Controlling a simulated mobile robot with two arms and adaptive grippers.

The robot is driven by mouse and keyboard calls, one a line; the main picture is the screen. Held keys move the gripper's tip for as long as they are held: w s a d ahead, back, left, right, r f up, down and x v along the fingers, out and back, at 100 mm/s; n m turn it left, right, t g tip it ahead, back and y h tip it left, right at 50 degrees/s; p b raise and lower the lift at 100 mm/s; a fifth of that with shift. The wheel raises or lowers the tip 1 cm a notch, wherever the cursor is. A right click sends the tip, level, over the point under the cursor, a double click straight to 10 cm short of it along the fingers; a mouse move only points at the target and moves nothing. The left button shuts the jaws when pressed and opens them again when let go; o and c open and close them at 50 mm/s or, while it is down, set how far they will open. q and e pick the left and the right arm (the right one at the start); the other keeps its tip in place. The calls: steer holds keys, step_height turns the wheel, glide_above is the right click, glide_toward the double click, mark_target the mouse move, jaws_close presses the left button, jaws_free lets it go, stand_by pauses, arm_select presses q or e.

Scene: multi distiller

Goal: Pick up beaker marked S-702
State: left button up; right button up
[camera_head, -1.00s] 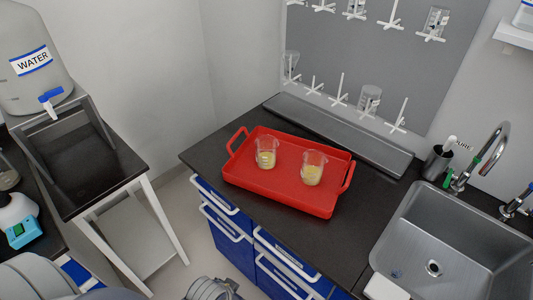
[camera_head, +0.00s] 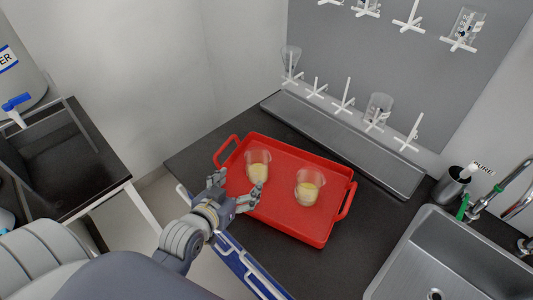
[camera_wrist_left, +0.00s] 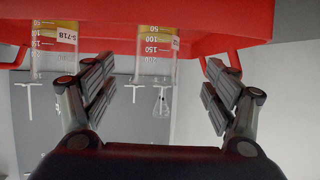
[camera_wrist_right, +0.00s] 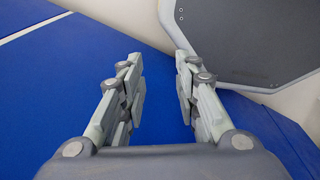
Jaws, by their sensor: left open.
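Two clear beakers with pale yellow contents stand on the red tray (camera_head: 285,222): a left beaker (camera_head: 258,167) and a right beaker (camera_head: 309,188). In the left wrist view, which is upside down, one beaker (camera_wrist_left: 52,47) is marked S-718. The other beaker (camera_wrist_left: 155,50) lies between the finger directions, and its label is too edge-on to read. S-702 is not legible anywhere. My left gripper (camera_head: 235,189) is open and empty at the tray's near-left edge, its fingers pointing at the left beaker. My right gripper (camera_wrist_right: 158,75) is open and empty, away from the tray.
The tray sits on a black counter (camera_head: 342,258) beside a steel sink (camera_head: 462,258) with a faucet. A drying rack with pegs and glassware (camera_head: 379,108) is on the back wall. A water container (camera_head: 18,85) stands at left.

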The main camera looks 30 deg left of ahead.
mark_target(252, 171)
arm_select(q)
steer(key=shift+w+a+r, duration=0.15)
steer(key=shift+w, duration=0.6)
steer(key=x, duration=0.3)
steer(key=shift+w+p, duration=0.35)
steer(key=shift+w, duration=0.05)
steer(key=shift+w+f, duration=0.25)
steer(key=shift+f, duration=0.05)
steer(key=shift+w+d+f+p, duration=0.15)
steer(key=shift+w+f+p, duration=0.15)
steer(key=shift+w, duration=0.25)
steer(key=shift+w+d+f+p, duration=0.15)
steer(key=shift+w+f+p, duration=0.1)
steer(key=shift+w, duration=0.3)
steer(key=shift+x, duration=1.05)
steer(key=shift+w+f, duration=0.2)
steer(key=shift+w, duration=0.05)
steer(key=shift+s, duration=0.1)
steer(key=c, duration=1.3)
steer(key=shift+o, duration=0.2)
arm_select(e)
steer(key=shift+s+r, duration=1)
steer(key=shift+s, duration=0.1)
